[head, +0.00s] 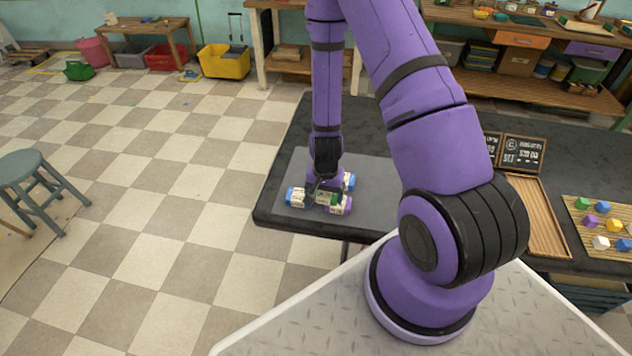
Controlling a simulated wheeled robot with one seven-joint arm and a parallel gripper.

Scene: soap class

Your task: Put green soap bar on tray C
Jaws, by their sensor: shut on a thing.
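My gripper (324,187) points down at the grey mat on the dark table, low among several small soap bars in pale wrappers. It is shut on a bar with a green patch (333,198), which looks like the green soap bar; the fingers partly hide it. A blue-ended bar (295,197) lies to its left, a purple-ended bar (343,206) to its front right and another blue bar (349,181) behind right. A slatted wooden tray (541,222) lies right of my arm, its left part hidden.
The grey mat (295,167) has bare room around the bars. A second chalkboard sign (493,145) is partly hidden by my arm. A wooden board (575,205) with several coloured blocks lies at far right. A stool (25,165) stands on the floor at left.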

